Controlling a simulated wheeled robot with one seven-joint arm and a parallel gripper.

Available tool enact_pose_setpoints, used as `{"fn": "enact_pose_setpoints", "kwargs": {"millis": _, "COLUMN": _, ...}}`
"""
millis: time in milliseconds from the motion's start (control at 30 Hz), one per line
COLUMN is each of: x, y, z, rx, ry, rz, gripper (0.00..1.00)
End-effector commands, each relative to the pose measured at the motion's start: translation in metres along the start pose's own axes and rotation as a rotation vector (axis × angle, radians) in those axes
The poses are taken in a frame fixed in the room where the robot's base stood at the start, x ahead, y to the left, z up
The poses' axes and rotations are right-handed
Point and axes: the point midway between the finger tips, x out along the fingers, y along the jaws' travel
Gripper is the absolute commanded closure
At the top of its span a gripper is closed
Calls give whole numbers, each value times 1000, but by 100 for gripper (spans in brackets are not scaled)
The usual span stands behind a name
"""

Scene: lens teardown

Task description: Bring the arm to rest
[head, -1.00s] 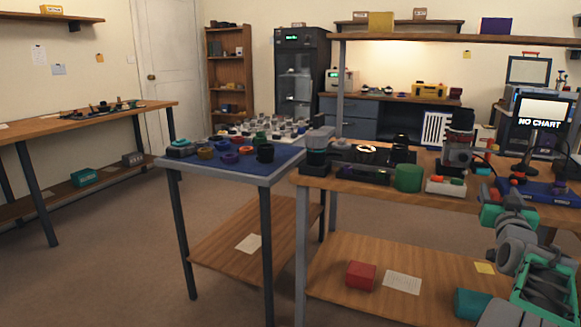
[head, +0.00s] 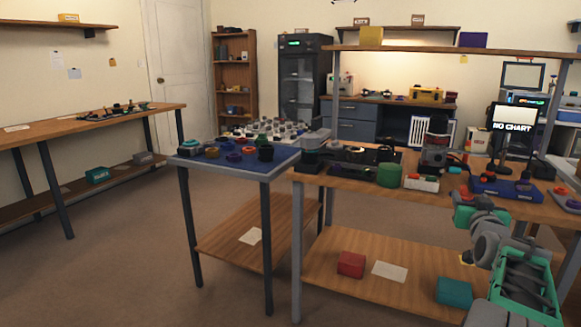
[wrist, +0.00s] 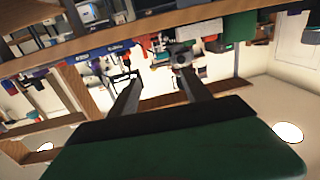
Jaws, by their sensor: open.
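My arm (head: 487,238) is folded at the lower right of the head view, in front of the wooden workbench (head: 455,205). In the wrist view my gripper (wrist: 160,84) has its two fingers apart with nothing between them. The wrist picture is upside down, with ceiling lights near its bottom. The fingers point toward the room and touch nothing that I can see. In the head view I cannot make out the fingertips.
A side table with a blue mat (head: 283,159) holds several small coloured parts. Floor (head: 130,260) at left is clear.

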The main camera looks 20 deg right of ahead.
Motion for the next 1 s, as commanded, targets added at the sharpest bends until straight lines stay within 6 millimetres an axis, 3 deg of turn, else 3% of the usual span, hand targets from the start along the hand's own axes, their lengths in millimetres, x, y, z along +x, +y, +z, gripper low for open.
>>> {"fn": "enact_pose_setpoints", "kwargs": {"millis": 33, "x": -2, "y": -16, "z": -13, "rx": -1, "ry": -23, "rz": -21, "gripper": 44}}
{"fn": "enact_pose_setpoints", "kwargs": {"millis": 233, "x": -20, "y": -95, "z": -29, "rx": -11, "ry": -178, "rz": -119, "gripper": 44}}
{"fn": "enact_pose_setpoints", "kwargs": {"millis": 367, "x": -51, "y": -160, "z": -44, "rx": -30, "ry": -322, "rz": -202, "gripper": 44}}
{"fn": "enact_pose_setpoints", "kwargs": {"millis": 467, "x": -99, "y": -221, "z": -61, "rx": -65, "ry": -479, "rz": -287, "gripper": 44}}
{"fn": "enact_pose_setpoints", "kwargs": {"millis": 500, "x": -125, "y": -244, "z": -68, "rx": -83, "ry": -550, "rz": -322, "gripper": 44}}
{"fn": "enact_pose_setpoints", "kwargs": {"millis": 600, "x": -198, "y": -288, "z": -80, "rx": -145, "ry": -733, "rz": -399, "gripper": 44}}
{"fn": "enact_pose_setpoints", "kwargs": {"millis": 700, "x": -277, "y": -312, "z": -92, "rx": -221, "ry": -909, "rz": -459, "gripper": 44}}
{"fn": "enact_pose_setpoints", "kwargs": {"millis": 800, "x": -348, "y": -315, "z": -100, "rx": -300, "ry": -1062, "rz": -497, "gripper": 44}}
{"fn": "enact_pose_setpoints", "kwargs": {"millis": 900, "x": -397, "y": -309, "z": -102, "rx": -363, "ry": -1168, "rz": -515, "gripper": 44}}
{"fn": "enact_pose_setpoints", "kwargs": {"millis": 1000, "x": -420, "y": -305, "z": -98, "rx": -394, "ry": -1220, "rz": -519, "gripper": 44}}
